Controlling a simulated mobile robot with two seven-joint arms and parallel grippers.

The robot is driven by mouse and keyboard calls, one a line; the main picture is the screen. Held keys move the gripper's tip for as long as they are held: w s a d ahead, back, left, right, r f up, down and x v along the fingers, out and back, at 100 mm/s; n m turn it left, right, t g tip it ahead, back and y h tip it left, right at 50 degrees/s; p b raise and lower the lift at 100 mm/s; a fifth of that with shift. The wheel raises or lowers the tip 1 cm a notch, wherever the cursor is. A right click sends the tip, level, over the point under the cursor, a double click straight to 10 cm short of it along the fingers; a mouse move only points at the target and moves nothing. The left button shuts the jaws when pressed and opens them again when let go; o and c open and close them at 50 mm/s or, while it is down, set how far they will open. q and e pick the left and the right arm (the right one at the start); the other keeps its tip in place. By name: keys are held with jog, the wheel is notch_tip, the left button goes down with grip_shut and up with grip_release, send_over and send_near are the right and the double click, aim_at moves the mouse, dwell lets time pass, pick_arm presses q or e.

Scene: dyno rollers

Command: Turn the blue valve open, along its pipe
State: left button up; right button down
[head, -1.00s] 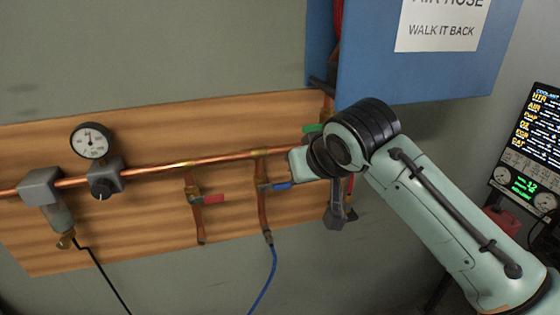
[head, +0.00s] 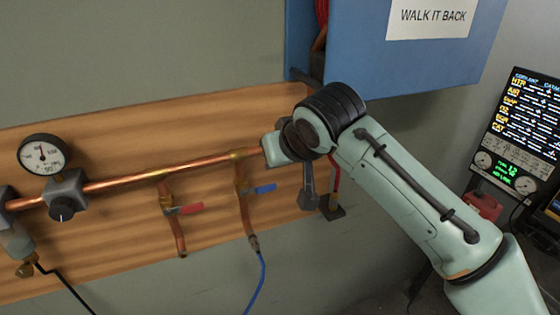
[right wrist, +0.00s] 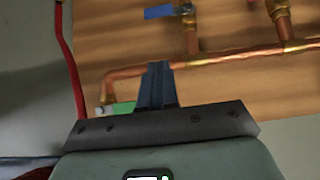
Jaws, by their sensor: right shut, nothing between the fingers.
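The blue valve handle (head: 265,188) sits on a vertical copper branch pipe (head: 245,210) and sticks out to the right, crosswise to that pipe. In the right wrist view, turned upside down, the blue handle (right wrist: 160,12) is at the top edge, beyond my fingertips. My right gripper (right wrist: 157,66) is shut and empty, its dark fingers showing in front of the main copper pipe. In the head view my wrist hides the right fingers; the wrist is up and right of the blue valve. My left gripper is not in view.
A red valve handle (head: 190,209) sticks out from the branch to the left. A gauge (head: 43,154) and regulator are further left on the wooden board (head: 110,245). A blue hose (head: 258,285) hangs below the blue valve. A blue cabinet (head: 365,65) is above my wrist.

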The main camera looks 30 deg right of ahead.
send_over(259, 189)
jog(key=s+d, duration=0.1)
jog(key=d, duration=0.1)
notch_tip(259, 189, down, 5)
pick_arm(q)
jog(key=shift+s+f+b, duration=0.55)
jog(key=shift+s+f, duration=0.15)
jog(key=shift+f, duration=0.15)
pick_arm(e)
jog(key=f, duration=0.4)
jog(key=shift+s+d, duration=0.2)
jog(key=shift+s, duration=0.1)
